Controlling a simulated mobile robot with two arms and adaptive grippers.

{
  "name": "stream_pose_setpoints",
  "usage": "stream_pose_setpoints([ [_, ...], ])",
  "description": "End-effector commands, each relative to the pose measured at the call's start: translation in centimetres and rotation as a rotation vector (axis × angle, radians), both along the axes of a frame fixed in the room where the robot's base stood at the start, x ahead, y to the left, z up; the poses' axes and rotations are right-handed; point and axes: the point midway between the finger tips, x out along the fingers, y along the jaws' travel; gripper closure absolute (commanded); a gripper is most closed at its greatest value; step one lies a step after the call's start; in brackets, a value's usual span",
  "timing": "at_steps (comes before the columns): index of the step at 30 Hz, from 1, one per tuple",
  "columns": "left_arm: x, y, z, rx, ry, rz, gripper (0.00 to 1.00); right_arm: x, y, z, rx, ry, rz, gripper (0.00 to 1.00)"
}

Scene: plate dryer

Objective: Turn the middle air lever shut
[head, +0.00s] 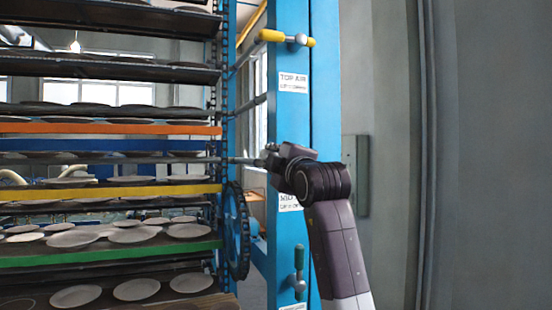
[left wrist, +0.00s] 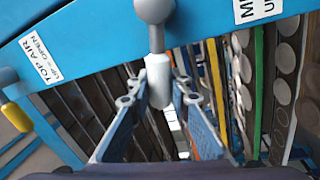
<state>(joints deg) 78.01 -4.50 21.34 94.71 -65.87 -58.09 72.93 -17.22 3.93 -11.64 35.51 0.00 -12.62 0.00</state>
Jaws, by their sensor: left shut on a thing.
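The blue post (head: 291,120) carries the air levers. The middle lever's white handle (left wrist: 159,82) and grey knob (left wrist: 154,10) show in the left wrist view, with the handle lying roughly across the post. My left gripper (head: 264,158) is at the middle of the post and hides most of this lever in the head view. In the left wrist view my left gripper (left wrist: 158,100) has its two fingers on either side of the white handle and is shut on it. My right gripper is not in view.
The yellow top lever (head: 286,38) lies level above, over its label (head: 293,83). The green lower lever (head: 299,262) stands upright below. A rack of plates on coloured shelves (head: 110,129) and a chain wheel (head: 236,230) are at left. A grey wall (head: 390,100) is at right.

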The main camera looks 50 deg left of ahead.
Motion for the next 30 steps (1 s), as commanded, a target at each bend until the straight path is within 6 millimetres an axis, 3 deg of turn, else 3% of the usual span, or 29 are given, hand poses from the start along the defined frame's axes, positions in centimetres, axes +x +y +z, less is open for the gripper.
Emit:
stream_pose_setpoints([
  [12, -0.2, 0.1, -2.2, -0.093, -0.21, -0.001, 1.0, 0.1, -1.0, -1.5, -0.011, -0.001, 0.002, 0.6],
  [30, -0.2, 0.2, -2.6, -0.114, -0.253, 0.002, 1.0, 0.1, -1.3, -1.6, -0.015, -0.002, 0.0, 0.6],
])
